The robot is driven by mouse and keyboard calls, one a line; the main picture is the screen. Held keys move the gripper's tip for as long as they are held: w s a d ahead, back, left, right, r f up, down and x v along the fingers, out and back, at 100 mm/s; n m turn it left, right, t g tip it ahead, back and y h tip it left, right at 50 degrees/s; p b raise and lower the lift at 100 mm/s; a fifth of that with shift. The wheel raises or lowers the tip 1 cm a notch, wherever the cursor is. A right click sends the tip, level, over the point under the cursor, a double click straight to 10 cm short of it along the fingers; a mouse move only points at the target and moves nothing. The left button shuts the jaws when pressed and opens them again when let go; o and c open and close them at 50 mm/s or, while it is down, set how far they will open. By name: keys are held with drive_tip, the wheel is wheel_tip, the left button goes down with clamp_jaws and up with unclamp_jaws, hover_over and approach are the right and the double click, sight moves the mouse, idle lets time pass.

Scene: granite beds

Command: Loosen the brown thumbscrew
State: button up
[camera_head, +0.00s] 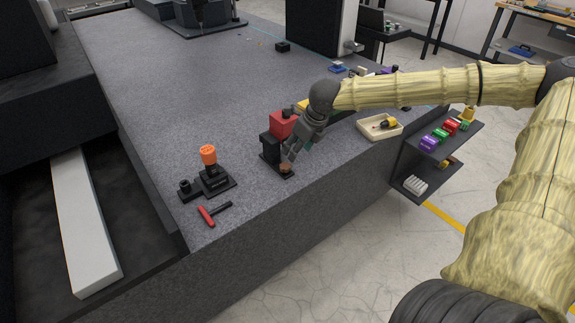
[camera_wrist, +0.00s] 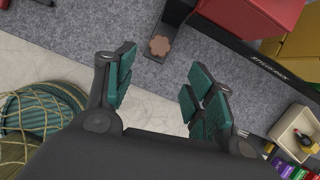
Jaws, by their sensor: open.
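The brown thumbscrew (camera_wrist: 160,45) is a small lobed knob on the end of a dark flat base. In the wrist view it lies just beyond my fingertips, roughly centred between them. My gripper (camera_wrist: 160,72) is open, with teal pads on both fingers and nothing between them. In the head view my gripper (camera_head: 291,158) points down at the front end of the black fixture (camera_head: 270,148). The thumbscrew (camera_head: 285,168) shows there as a small brown spot by the fingertips. I cannot tell whether they touch. A red block (camera_head: 282,124) sits on top of this fixture.
A black fixture with an orange knob (camera_head: 208,155) stands to the left. A red-handled tool (camera_head: 207,215) lies in front of it. A cream tray (camera_head: 366,134) is to the right, near the granite's front edge. The granite (camera_head: 190,90) behind is largely clear.

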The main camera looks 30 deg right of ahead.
sight(287, 166)
drive_tip(key=shift+b+x, duration=0.4)
drive_tip(key=shift+x, duration=4.9)
drive_tip(key=c, duration=1)
